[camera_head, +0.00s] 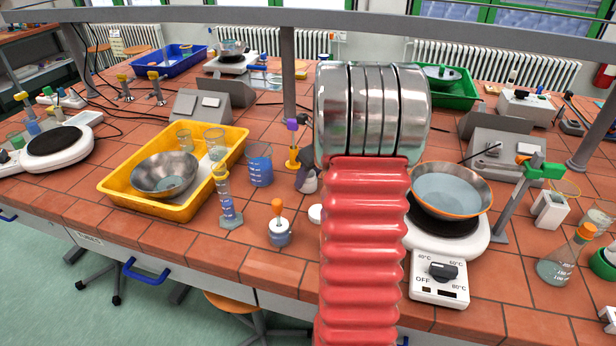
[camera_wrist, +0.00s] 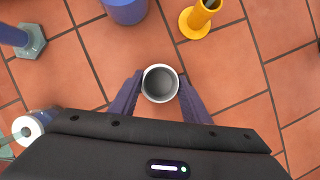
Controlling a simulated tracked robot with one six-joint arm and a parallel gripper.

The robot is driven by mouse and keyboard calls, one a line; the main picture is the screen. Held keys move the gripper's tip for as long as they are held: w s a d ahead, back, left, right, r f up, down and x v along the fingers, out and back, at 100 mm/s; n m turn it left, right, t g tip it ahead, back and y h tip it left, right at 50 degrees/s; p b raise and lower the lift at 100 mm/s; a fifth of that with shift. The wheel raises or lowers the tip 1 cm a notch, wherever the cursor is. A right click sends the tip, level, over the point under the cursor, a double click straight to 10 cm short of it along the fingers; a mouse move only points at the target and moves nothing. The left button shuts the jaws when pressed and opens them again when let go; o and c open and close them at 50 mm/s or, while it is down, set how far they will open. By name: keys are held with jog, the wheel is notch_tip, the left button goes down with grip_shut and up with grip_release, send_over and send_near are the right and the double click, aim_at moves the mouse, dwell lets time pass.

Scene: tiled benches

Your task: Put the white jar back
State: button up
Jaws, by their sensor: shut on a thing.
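The white jar (camera_wrist: 160,84) shows in the wrist view from above, with a round white rim and a grey inside. My gripper (camera_wrist: 158,84) has its two purple fingers on either side of the jar, shut on it. I cannot tell whether the jar touches the tiled bench. In the head view my red arm hides most of the gripper. A small white rounded thing (camera_head: 315,214) shows at the arm's left edge there; I cannot tell whether it is the jar.
A blue beaker (camera_head: 260,166), a yellow-based stand (camera_head: 293,160), a measuring cylinder (camera_head: 228,200) and an orange-topped vessel (camera_head: 280,232) stand close by. A yellow tray (camera_head: 118,192) is at left. A hotplate (camera_head: 440,282) with a metal bowl (camera_head: 450,190) stands at right.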

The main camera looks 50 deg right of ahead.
jog(key=shift+f, duration=0.1)
jog(key=o, duration=1.3)
jog(key=v, duration=0.9)
jog(key=s+v, duration=0.1)
jog(key=v, duration=0.3)
jog(key=shift+s+a, duration=0.1)
